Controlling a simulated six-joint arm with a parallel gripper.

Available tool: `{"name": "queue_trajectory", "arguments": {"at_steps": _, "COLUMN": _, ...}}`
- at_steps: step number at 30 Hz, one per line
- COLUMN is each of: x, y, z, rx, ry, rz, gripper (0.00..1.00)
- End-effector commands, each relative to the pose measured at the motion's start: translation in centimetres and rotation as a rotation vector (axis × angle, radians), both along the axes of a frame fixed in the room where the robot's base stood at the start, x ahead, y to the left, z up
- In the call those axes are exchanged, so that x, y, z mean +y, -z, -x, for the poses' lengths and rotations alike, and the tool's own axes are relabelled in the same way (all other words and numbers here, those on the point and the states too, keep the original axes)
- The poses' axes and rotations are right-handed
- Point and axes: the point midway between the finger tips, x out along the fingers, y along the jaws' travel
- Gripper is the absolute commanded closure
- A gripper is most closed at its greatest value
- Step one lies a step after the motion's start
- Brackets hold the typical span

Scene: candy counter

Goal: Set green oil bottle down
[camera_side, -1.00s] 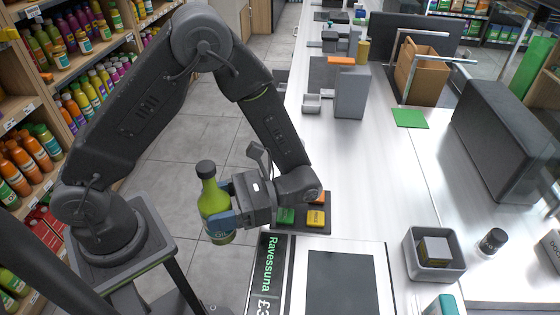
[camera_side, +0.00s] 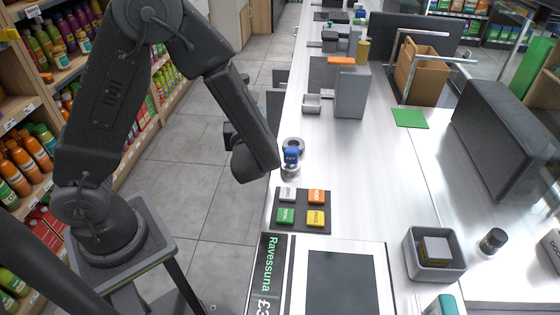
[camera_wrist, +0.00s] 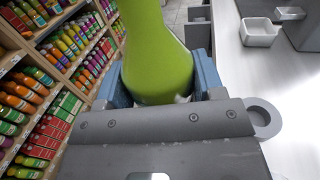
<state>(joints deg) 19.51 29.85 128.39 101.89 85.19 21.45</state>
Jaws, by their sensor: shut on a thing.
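The green oil bottle (camera_wrist: 155,55) fills the upper middle of the wrist view, its upper end cut off by the frame. My gripper (camera_wrist: 158,80) is shut on it, with a blue finger on each side of the bottle. In the side view the bottle and the fingers are hidden behind my forearm. My arm there is left of the counter, above the grey floor. A flat green square (camera_side: 410,117) lies on the counter, with nothing on it.
Shelves of bottles (camera_wrist: 60,60) stand on the left.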

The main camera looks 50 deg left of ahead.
Motion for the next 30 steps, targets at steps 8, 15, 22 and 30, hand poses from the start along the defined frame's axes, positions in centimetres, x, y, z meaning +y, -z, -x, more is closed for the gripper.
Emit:
{"name": "queue_trajectory", "arguments": {"at_steps": 8, "x": -3.0, "y": -1.8, "z": -5.5, "rx": -0.005, "ry": 0.458, "rz": 0.000, "gripper": 0.76}}
{"name": "queue_trajectory", "arguments": {"at_steps": 15, "x": -5.5, "y": -2.2, "z": -7.4, "rx": -0.005, "ry": 0.671, "rz": 0.000, "gripper": 0.76}}
{"name": "queue_trajectory", "arguments": {"at_steps": 22, "x": -5.7, "y": -4.1, "z": -10.3, "rx": -0.014, "ry": 0.670, "rz": -0.005, "gripper": 0.76}}
{"name": "queue_trajectory", "arguments": {"at_steps": 30, "x": -5.2, "y": -8.4, "z": -15.1, "rx": -0.012, "ry": 0.619, "rz": -0.006, "gripper": 0.76}}
